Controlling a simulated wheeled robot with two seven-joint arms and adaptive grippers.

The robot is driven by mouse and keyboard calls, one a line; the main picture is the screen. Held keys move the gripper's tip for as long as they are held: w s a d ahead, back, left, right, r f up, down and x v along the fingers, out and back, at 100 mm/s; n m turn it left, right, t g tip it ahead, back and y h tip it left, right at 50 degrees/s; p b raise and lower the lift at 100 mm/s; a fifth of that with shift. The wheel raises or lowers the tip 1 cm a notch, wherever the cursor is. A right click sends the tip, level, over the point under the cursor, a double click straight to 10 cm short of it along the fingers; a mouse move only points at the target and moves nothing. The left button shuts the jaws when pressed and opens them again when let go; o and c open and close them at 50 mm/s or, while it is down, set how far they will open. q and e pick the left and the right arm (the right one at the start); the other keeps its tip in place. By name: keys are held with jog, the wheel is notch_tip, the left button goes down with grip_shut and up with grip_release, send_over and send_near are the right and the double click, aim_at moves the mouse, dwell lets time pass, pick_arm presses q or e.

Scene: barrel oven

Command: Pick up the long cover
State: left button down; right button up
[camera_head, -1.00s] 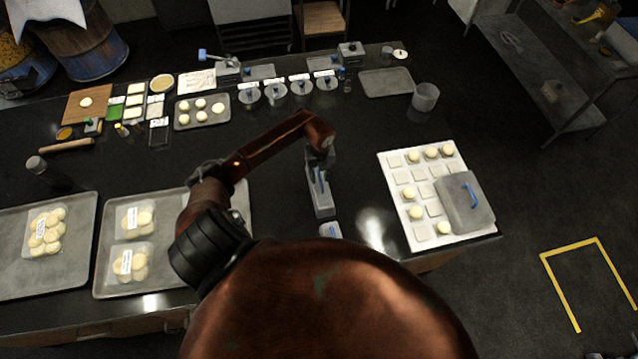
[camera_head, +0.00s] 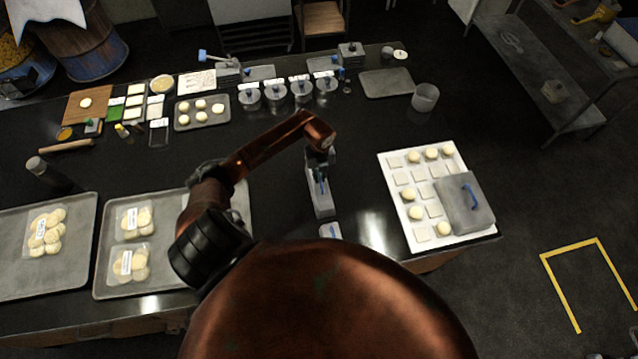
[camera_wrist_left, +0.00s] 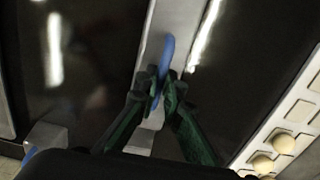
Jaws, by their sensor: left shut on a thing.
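The long cover (camera_head: 324,206) is a narrow grey lid with a blue handle, on the dark counter near the middle of the head view. In the left wrist view the long cover (camera_wrist_left: 178,20) runs up from the fingers, with its blue handle (camera_wrist_left: 166,56) standing up. My left gripper (camera_head: 320,178) is over the cover, its fingers shut on the handle. The green-black fingers of this gripper (camera_wrist_left: 165,92) meet around the handle in the wrist view. I cannot tell any gap between cover and counter. My right gripper is not in view.
A small grey block with a blue top (camera_head: 330,231) sits just below the cover. To the right is a white tray (camera_head: 393,187) with dough balls and a square blue-handled cover (camera_head: 464,207). Metal trays (camera_head: 98,270) with packed dough lie left. Canisters (camera_head: 302,91) stand behind.

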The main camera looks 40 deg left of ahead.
pick_arm(q)
notch_tip(320, 180, up, 12)
jog(key=p, duration=0.8)
dwell(0.3)
